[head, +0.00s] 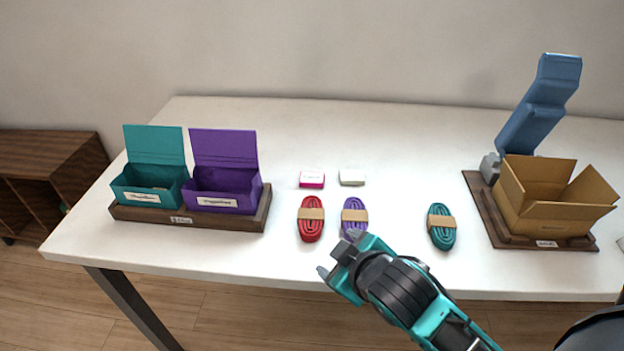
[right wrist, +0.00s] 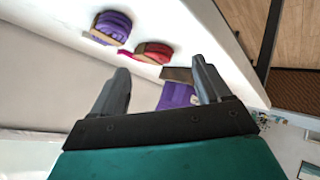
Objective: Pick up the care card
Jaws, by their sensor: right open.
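No item is clearly readable as the care card. A small white block (head: 352,177) and a pink block with a white top (head: 312,179) lie mid-table, behind the cords. A pale sliver (head: 621,244) is cut off at the right edge of the head view. My right gripper (head: 334,259) is open and empty, above the table's front edge, just in front of the purple cord bundle (head: 354,214). In the right wrist view its two fingers (right wrist: 160,82) stand apart with nothing between them. My left gripper is not in view.
Red (head: 311,219) and teal (head: 441,226) cord bundles lie on the white table (head: 400,130). Open teal (head: 150,190) and purple (head: 222,190) boxes stand left on a wooden base. An open cardboard box (head: 550,200) and a tall blue device (head: 540,105) stand right.

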